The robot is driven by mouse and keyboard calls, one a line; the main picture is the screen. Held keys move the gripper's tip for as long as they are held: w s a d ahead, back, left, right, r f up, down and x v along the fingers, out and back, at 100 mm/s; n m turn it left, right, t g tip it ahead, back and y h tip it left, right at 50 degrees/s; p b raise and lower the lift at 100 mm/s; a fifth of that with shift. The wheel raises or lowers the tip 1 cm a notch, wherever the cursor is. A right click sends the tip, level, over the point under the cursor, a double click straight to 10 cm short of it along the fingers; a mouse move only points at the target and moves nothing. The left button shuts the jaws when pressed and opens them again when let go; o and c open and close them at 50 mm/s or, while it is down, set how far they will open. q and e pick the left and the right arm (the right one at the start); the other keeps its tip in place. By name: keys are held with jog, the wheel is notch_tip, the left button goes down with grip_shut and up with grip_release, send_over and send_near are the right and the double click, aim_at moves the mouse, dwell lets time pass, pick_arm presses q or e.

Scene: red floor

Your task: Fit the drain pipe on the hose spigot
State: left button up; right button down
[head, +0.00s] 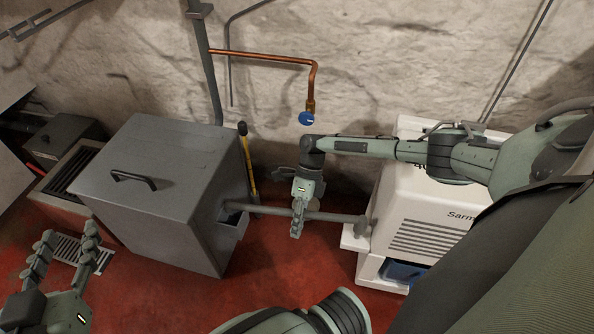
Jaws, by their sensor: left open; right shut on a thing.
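A grey drain pipe (335,216) lies nearly level in front of the wall. Its right end has a thicker bent piece beside the white machine, and I cannot tell whether they touch. Its left end is at the small open box on the side of the grey cabinet. My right gripper (298,213) points down and is shut on the pipe's middle. A copper pipe on the wall ends in a brass tap with a blue handle (307,119), above the gripper; it looks like the hose spigot. My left gripper (69,233) is open and empty at the lower left.
The grey cabinet (145,225) with a black handle stands left of centre. The white machine (420,205) stands at the right, partly hidden by my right arm. A yellow-handled tool (248,165) leans behind the cabinet. Red floor (275,270) is open in front.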

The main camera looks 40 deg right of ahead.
jog(key=shift+p, duration=0.45)
dwell(0.5)
jog(key=shift+p, duration=0.65)
dwell(0.4)
jog(key=shift+f+b, duration=1.35)
jog(key=shift+f, duration=0.7)
jog(key=c, duration=1.4)
grip_release()
jog(key=v, duration=1.2)
